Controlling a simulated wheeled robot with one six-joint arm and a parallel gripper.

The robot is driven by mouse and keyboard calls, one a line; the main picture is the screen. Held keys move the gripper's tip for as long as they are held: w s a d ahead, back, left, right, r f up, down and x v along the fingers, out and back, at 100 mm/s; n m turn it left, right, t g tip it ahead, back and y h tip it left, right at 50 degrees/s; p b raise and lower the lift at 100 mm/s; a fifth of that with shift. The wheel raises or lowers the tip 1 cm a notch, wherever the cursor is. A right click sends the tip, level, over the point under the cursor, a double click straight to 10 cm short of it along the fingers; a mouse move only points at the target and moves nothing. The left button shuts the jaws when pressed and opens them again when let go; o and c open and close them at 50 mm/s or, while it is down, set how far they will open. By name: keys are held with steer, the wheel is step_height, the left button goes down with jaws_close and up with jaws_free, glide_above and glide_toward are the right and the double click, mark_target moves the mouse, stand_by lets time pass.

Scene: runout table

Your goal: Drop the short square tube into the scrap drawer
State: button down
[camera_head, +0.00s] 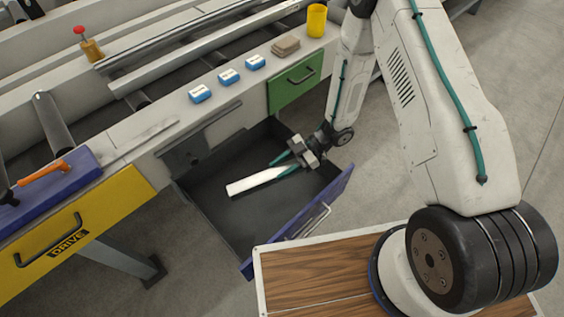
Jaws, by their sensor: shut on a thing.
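A short light-coloured tube (254,182) is held at its right end by my gripper (290,163), whose teal fingers are shut on it. The tube points left and lies within the outline of the open drawer (240,216). The drawer has dark inner walls and a blue front (328,211), and it is pulled out from under the table. I cannot tell whether the tube touches the drawer floor or hangs above it. The tube's gripped end is partly hidden by the fingers.
A closed green drawer (296,84) and a yellow drawer (85,220) flank the open one. Several blue boxes, including this one (200,94), a brown stack (285,47) and a yellow cup (317,20) stand on the table edge. A wood-topped surface (320,275) lies in front.

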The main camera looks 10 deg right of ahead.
steer(key=c, duration=0.9)
jaws_free()
steer(key=shift+o, duration=0.2)
steer(key=v, duration=0.7)
steer(key=shift+w+d+r, duration=0.1)
steer(key=shift+d, duration=0.25)
